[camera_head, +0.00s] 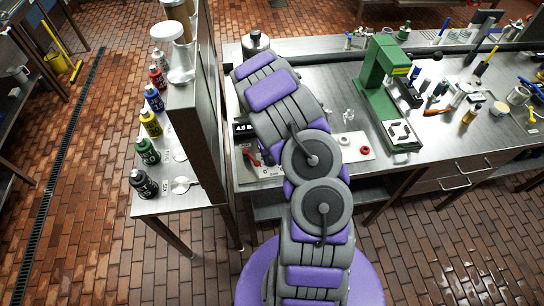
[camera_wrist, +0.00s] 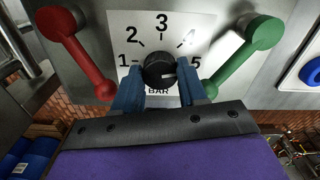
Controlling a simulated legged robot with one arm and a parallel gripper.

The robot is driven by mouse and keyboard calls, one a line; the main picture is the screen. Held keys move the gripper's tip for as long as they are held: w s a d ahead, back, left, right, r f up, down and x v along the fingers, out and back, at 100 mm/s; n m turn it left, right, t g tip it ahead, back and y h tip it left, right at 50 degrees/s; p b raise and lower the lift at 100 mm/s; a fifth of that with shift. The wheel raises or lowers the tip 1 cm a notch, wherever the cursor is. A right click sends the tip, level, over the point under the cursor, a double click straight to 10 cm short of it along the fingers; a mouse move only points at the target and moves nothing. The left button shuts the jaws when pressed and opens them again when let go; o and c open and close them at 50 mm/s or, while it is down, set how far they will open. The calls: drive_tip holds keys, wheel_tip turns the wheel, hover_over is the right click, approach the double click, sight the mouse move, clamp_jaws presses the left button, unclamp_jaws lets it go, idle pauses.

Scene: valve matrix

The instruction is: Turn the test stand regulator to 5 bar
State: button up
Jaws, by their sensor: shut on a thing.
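The regulator knob (camera_wrist: 158,66) is round and black, in the middle of a white dial plate (camera_wrist: 133,20) marked 1 to 5 with BAR below. A short pale mark on the knob points right, towards the 5 side; whether it lines up exactly with the 5 is hard to tell. My gripper (camera_wrist: 160,78) has its two blue fingers on either side of the knob and is shut on it. In the head view my arm hides the gripper and knob. A small dark display (camera_head: 243,128) beside my arm shows light digits, too small to read surely.
In the wrist view, a red lever (camera_wrist: 78,55) is left of the dial and a green lever (camera_wrist: 240,58) right. In the head view, a green press (camera_head: 380,85) and loose tools stand on the bench to the right. Bottles (camera_head: 150,122) line the shelf at left.

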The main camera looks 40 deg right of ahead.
drive_tip(key=shift+w+m, duration=0.2)
drive_tip(key=shift+m, duration=0.9)
drive_tip(key=o, duration=1.1)
drive_tip(key=shift+s, duration=0.1)
drive_tip(key=shift+c, duration=0.2)
wheel_tip(320, 180, up, 17)
drive_tip(key=shift+d, duration=0.15)
drive_tip(key=shift+r, duration=0.1)
